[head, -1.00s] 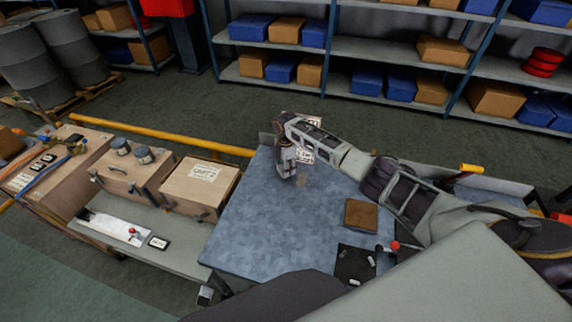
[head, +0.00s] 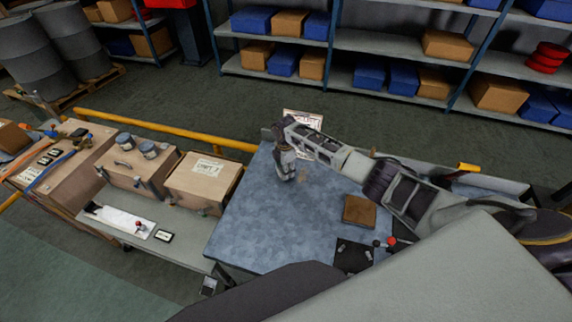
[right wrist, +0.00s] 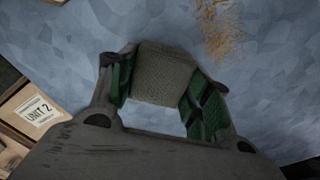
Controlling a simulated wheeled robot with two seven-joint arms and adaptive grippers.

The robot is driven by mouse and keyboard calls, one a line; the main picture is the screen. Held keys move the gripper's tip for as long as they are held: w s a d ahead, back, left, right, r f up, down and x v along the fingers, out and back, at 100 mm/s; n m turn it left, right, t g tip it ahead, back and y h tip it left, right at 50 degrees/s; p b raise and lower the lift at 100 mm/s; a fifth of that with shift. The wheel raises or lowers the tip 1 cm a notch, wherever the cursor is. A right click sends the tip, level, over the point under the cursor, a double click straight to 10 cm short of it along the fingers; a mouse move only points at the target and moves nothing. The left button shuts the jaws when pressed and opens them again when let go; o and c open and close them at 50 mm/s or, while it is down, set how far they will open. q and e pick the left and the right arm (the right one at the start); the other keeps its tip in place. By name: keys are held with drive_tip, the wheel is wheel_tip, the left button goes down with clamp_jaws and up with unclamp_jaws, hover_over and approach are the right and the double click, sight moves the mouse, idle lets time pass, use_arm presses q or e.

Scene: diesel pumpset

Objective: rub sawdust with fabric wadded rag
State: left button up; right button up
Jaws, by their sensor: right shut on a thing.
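My right gripper (head: 287,178) is over the far part of the blue-grey table top (head: 265,232). In the right wrist view my right gripper (right wrist: 162,92) has its green-padded fingers shut on a grey-beige woven rag (right wrist: 165,72). The sawdust (right wrist: 222,30) is a loose tan patch on the table, beyond the rag and to its right, apart from it. In the head view the sawdust (head: 303,176) is a faint patch just right of the gripper. I cannot tell whether the rag touches the table. My left gripper is not in view.
A brown square block (head: 360,210) and a black mat (head: 354,256) with small parts lie at the table's right. A lower bench at left holds boxes (head: 203,180). A yellow rail (head: 165,130) runs behind. The table's near-left area is clear.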

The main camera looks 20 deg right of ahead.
sight(282, 181)
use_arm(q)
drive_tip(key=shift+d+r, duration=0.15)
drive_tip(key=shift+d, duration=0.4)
use_arm(e)
drive_tip(key=shift+s+a+f, duration=0.1)
drive_tip(key=shift+s+a, duration=0.05)
drive_tip(key=shift+s, duration=0.05)
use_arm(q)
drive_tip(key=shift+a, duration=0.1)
use_arm(e)
drive_tip(key=shift+s+a, duration=0.5)
drive_tip(key=shift+s, duration=0.2)
drive_tip(key=shift+s+a, duration=0.3)
drive_tip(key=shift+s, duration=0.05)
drive_tip(key=shift+s+a, duration=0.25)
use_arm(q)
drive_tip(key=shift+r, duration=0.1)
use_arm(e)
drive_tip(key=shift+r, duration=0.2)
